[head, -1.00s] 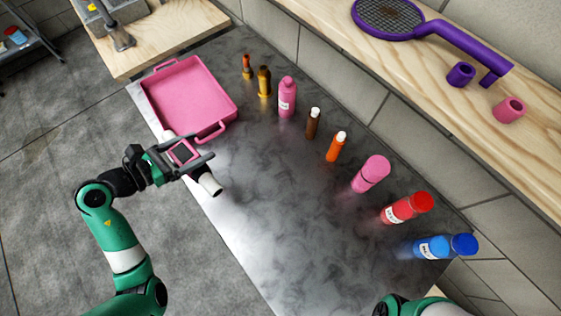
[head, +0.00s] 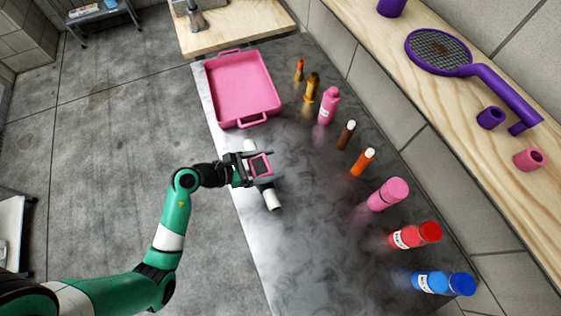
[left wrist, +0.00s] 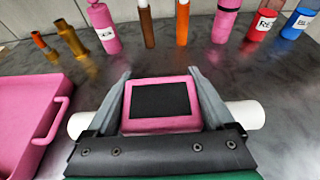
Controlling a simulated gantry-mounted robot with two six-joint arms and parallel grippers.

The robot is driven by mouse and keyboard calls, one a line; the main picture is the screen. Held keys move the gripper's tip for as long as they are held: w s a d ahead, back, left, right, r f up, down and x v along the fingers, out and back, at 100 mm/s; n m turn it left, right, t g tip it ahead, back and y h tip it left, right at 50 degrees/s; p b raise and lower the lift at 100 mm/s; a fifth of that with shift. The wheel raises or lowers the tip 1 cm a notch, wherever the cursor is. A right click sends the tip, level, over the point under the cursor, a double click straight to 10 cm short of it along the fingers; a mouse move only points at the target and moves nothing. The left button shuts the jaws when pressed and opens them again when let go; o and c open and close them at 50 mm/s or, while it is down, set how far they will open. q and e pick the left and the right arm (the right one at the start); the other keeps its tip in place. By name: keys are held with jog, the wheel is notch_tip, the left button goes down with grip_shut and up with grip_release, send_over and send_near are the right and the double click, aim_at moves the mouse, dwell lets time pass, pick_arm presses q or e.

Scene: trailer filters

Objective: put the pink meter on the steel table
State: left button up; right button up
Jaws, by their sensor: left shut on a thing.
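The pink meter (head: 261,166), with a dark screen, is between the fingers of my left gripper (head: 263,167). In the left wrist view the meter (left wrist: 161,105) sits squarely between both fingers, screen facing the camera. White cylindrical ends (left wrist: 245,115) stick out on both sides behind the fingers; I cannot tell if they belong to the meter. The gripper is shut on the meter over the left edge of the steel table (head: 310,245). Whether the meter touches the tabletop cannot be told. My right gripper is not in view.
A pink tray (head: 274,112) stands on the table beyond the gripper. Several bottles line the wall side, from a small orange one (head: 299,70) to a blue one (head: 430,282). The table's middle is clear. A wooden shelf (head: 470,125) holds a purple racket (head: 440,52).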

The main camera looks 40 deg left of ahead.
pick_arm(q)
jog(key=w+f+b, duration=0.1)
jog(key=f, duration=0.1)
jog(key=w+f+b, duration=0.1)
jog(key=w+f, duration=0.1)
jog(key=w+a+f, duration=0.1)
jog(key=f, duration=0.1)
jog(key=shift+w+b, duration=0.2)
jog(key=shift+b, duration=0.2)
jog(key=shift+f+b, duration=0.8)
jog(key=shift+f, duration=0.6)
jog(key=shift+f, duration=0.15)
jog(key=o, duration=1.3)
